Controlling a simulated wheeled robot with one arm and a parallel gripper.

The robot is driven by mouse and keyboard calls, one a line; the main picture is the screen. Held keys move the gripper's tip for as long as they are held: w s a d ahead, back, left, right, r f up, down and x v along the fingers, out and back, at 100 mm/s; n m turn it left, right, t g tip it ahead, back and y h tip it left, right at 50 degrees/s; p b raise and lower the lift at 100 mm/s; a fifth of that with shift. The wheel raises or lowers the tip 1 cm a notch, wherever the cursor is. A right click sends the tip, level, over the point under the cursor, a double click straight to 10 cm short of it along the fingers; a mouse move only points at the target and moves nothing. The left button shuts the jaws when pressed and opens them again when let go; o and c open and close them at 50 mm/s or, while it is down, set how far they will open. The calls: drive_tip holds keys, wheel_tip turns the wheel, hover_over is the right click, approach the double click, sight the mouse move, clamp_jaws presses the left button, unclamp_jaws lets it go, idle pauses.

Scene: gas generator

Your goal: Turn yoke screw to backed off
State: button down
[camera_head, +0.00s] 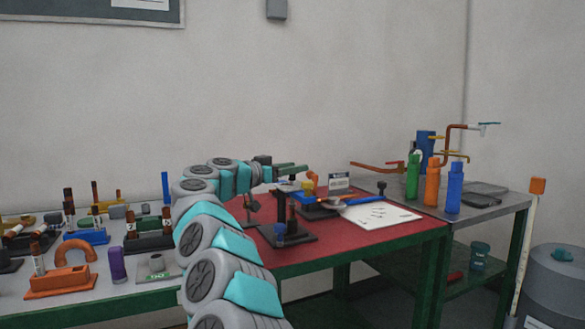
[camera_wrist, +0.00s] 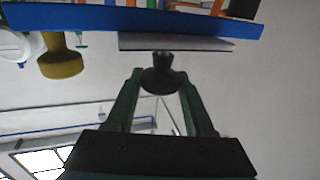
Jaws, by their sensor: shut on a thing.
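My gripper (camera_head: 294,169) reaches out over the red-topped bench in the head view, with its green fingers pointing right. In the wrist view my gripper (camera_wrist: 161,88) has its two green fingers on either side of a dark round knob (camera_wrist: 160,75), shut on it. The knob has a narrower, flared neck beyond the fingertips. I take it to be the head of the yoke screw; no mark shows how far it is turned. In the head view the knob is too small or hidden to make out at the fingertips.
In the wrist view a yellow knob-shaped part (camera_wrist: 62,55) and a long blue-edged slab (camera_wrist: 70,18) lie beyond. In the head view a white sheet (camera_head: 378,215) and green, orange and blue bottles (camera_head: 454,190) stand to the right. Several small parts crowd the left bench.

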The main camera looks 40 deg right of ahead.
drive_tip(key=shift+n+t+p, duration=0.4)
drive_tip(key=shift+n+t, duration=0.5)
drive_tip(key=shift+t, duration=0.5)
drive_tip(key=shift+t+y, duration=0.3)
drive_tip(key=shift+s+d+n+t+y, duration=0.1)
drive_tip(key=shift+n+t+y, duration=0.5)
drive_tip(key=shift+n+t, duration=0.85)
drive_tip(key=shift+n+t+y, duration=1)
drive_tip(key=shift+n+t, duration=0.05)
drive_tip(key=shift+t, duration=0.7)
drive_tip(key=shift+c, duration=1.4)
unclamp_jaws()
drive_tip(key=v, duration=0.7)
drive_tip(key=shift+s+a, duration=0.2)
drive_tip(key=shift+a, duration=0.15)
